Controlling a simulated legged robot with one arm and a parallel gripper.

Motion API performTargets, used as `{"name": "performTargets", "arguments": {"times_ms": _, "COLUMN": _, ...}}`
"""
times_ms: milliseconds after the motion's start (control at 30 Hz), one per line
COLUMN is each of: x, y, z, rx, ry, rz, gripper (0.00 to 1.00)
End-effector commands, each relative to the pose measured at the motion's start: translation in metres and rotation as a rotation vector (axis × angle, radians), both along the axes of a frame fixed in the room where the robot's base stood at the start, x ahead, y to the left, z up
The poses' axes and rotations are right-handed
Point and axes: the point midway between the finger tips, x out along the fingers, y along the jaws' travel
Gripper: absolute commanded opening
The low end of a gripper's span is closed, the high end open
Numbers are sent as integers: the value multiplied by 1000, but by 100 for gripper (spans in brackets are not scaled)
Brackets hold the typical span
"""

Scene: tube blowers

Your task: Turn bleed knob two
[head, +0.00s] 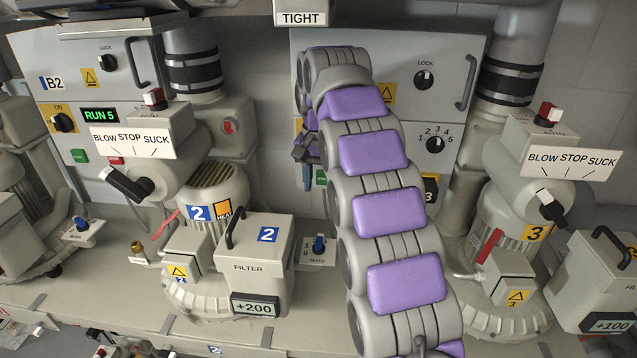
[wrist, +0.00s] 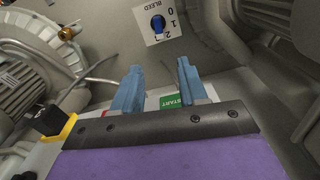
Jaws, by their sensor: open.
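A blue bleed knob (head: 320,243) sits on a white plate on the bench, just right of the filter box marked 2 (head: 268,262). In the wrist view the same blue knob (wrist: 157,23) shows upside down near the top, on its plate marked BLEED with 0, 1 and 2. No unit number is readable on the plate. My gripper (wrist: 160,68) is open and empty, its two blue fingers spread apart and well short of the knob. In the head view my gripper (head: 306,175) is partly hidden by my purple and grey arm, near the panel and above the knob.
Another blue knob (head: 80,223) is at the left. Blower 2 (head: 212,185) and blower 3 (head: 510,215) flank my arm. A green START button (wrist: 170,100) lies behind the fingers. A brass fitting (wrist: 68,33) and a thin pipe show at the wrist view's left.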

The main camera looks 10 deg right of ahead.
Motion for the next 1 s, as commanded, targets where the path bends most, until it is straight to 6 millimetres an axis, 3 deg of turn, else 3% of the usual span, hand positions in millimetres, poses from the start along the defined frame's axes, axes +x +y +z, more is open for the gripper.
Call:
{"name": "performTargets", "arguments": {"times_ms": 200, "x": 1, "y": 0, "z": 14, "rx": 0, "ry": 1, "rz": 1, "gripper": 43}}
{"name": "performTargets", "arguments": {"times_ms": 533, "x": 0, "y": 0, "z": 14, "rx": 0, "ry": 0, "rz": 1, "gripper": 43}}
{"name": "performTargets", "arguments": {"times_ms": 700, "x": -3, "y": 0, "z": 11, "rx": 0, "ry": 1, "rz": 4, "gripper": 57}}
{"name": "performTargets", "arguments": {"times_ms": 833, "x": -16, "y": 0, "z": 0, "rx": -1, "ry": 12, "rz": 18, "gripper": 69}}
{"name": "performTargets", "arguments": {"times_ms": 1000, "x": -53, "y": -1, "z": -28, "rx": -3, "ry": 26, "rz": 55, "gripper": 70}}
